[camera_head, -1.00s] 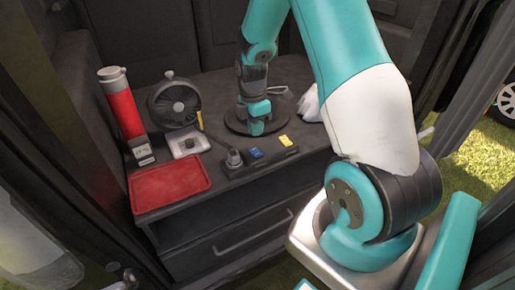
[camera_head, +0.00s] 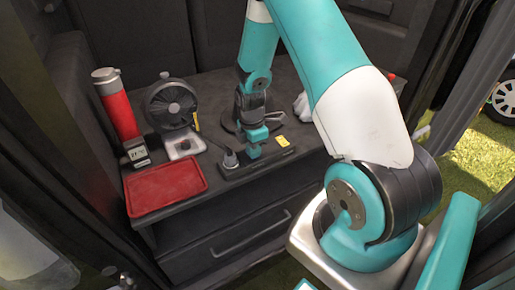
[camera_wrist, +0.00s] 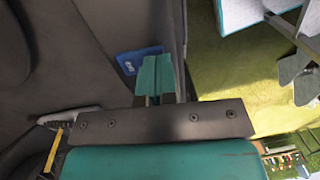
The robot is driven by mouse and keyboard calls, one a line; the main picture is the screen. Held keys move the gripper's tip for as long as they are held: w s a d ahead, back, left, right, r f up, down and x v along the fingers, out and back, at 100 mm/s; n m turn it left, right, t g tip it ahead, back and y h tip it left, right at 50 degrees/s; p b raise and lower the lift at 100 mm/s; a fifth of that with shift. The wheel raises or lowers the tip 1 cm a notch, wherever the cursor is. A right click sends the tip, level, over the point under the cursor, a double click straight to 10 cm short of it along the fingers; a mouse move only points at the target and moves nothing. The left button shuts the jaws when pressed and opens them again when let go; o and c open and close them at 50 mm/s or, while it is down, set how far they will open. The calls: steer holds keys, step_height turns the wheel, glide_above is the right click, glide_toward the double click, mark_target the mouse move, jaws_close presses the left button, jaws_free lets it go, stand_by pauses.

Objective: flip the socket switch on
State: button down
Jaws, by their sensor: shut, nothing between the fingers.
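The socket (camera_head: 232,172) is a dark strip near the front edge of the dark bench, with a plug (camera_head: 230,158) in its left end and a yellow switch (camera_head: 282,141) toward its right end. My gripper (camera_head: 254,153) is shut and empty, pointing down at the middle of the strip. It hides the blue switch in the head view.
A red tray (camera_head: 165,188) lies left of the socket. Behind stand a black fan (camera_head: 171,105) and a red cylinder (camera_head: 118,108). A white object (camera_head: 301,106) lies to the right, partly behind my arm. A drawer (camera_head: 235,235) is below the bench top.

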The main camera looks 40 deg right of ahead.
steer(key=shift+s+d+f, duration=0.1)
steer(key=shift+d, duration=0.05)
steer(key=shift+w+d+r+p, duration=0.1)
steer(key=shift+w+r+p, duration=0.1)
steer(key=shift+w, duration=0.2)
steer(key=shift+w+r+p, duration=0.15)
steer(key=shift+w+p, duration=0.05)
steer(key=shift+w, duration=0.2)
step_height(320, 180, up, 14)
steer(key=s+p, duration=0.1)
steer(key=p, duration=0.2)
steer(key=shift+s+a, duration=0.25)
steer(key=shift+s, duration=0.1)
stand_by(0.4)
